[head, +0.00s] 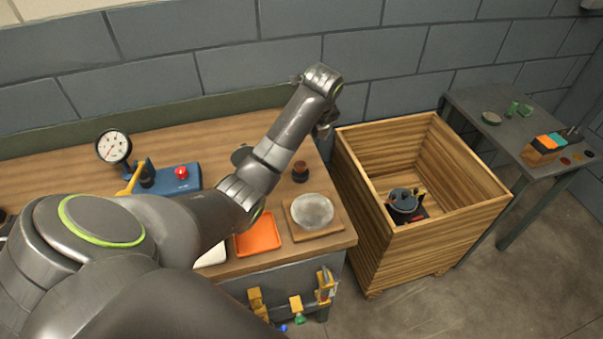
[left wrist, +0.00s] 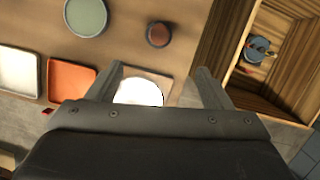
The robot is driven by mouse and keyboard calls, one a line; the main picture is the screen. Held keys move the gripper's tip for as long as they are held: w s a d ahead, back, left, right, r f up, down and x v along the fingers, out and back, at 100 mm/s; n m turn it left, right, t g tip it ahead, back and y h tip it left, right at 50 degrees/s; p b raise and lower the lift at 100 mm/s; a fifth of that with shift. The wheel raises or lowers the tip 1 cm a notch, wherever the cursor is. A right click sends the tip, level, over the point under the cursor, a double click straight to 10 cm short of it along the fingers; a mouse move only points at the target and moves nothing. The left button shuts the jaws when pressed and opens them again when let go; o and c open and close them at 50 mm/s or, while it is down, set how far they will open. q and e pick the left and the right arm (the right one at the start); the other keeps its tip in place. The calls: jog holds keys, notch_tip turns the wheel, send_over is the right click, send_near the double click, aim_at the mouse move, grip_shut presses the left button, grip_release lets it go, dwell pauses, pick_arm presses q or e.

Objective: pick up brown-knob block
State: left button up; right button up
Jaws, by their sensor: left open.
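The brown-knob block (head: 300,171), a small dark round piece with a brown top, stands on the wooden workbench, left of the crate. It also shows in the left wrist view (left wrist: 158,34), beyond the fingertips and between their lines. My left gripper (head: 324,128) is above the bench's right end, near the block but apart from it. In the left wrist view its two fingers (left wrist: 160,80) are spread with nothing between them. In the head view the fingers are small and partly hidden by the wrist. My right gripper is not in view.
A wooden crate (head: 440,215) with a dark pot-like part (head: 403,203) inside stands right of the bench. A pale disc (head: 312,210) on a board, an orange tray (head: 257,247) and a white tray (head: 212,256) line the bench front. A green disc (left wrist: 86,16) lies left of the block.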

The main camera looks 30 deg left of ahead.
pick_arm(q)
jog(key=b, duration=0.7)
send_near(301, 164)
notch_tip(301, 164, down, 2)
jog(key=p+x, duration=0.1)
jog(key=x, duration=0.2)
jog(key=shift+f, duration=0.4)
jog(key=shift+a+p+x, duration=0.2)
jog(key=shift+p+x, duration=0.15)
jog(key=shift+x, duration=1.25)
jog(key=shift+a+p+x, duration=0.2)
jog(key=shift+p+x, duration=0.15)
jog(key=shift+x, duration=1.3)
jog(key=shift+w+r, duration=0.1)
jog(key=shift+r, duration=0.05)
jog(key=c, duration=1.2)
jog(key=shift+c, duration=0.2)
jog(key=shift+r, duration=0.1)
